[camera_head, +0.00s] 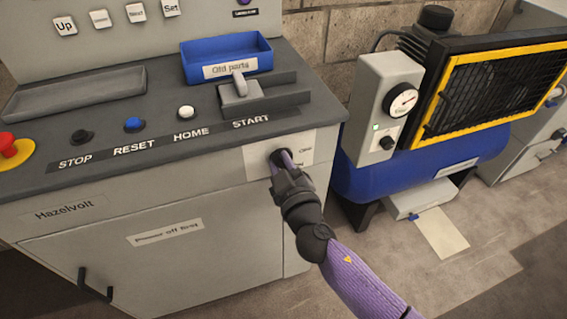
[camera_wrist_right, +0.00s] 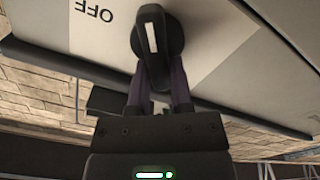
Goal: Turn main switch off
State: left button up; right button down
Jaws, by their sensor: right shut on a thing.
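The main switch is a black rotary knob on a light plate on the front of the grey Hazelvolt cabinet, at its right end. In the head view the knob (camera_head: 281,157) is largely covered by my right gripper (camera_head: 283,162). In the right wrist view the knob (camera_wrist_right: 155,36) has a white mark on its face, and the word OFF shows upside down on the plate to its left. My right gripper's fingers (camera_wrist_right: 158,88) are shut on the knob's handle from both sides. My left gripper is not in view.
On the cabinet top are a blue Old parts tray (camera_head: 226,57), a grey vise-like block (camera_head: 243,97), a red emergency button (camera_head: 7,144) and several push buttons. A blue compressor (camera_head: 432,163) stands to the right. Open floor lies in front.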

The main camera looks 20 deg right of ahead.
jog(key=n, duration=0.5)
jog(key=shift+a+f, duration=0.3)
jog(key=shift+f, duration=0.05)
jog(key=n, duration=0.5)
jog(key=shift+a+f+n+b, duration=0.1)
jog(key=shift+f+n+b, duration=0.25)
jog(key=shift+f+n, duration=0.05)
jog(key=c, duration=0.5)
grip_release()
jog(key=s+b, duration=0.1)
jog(key=s, duration=0.9)
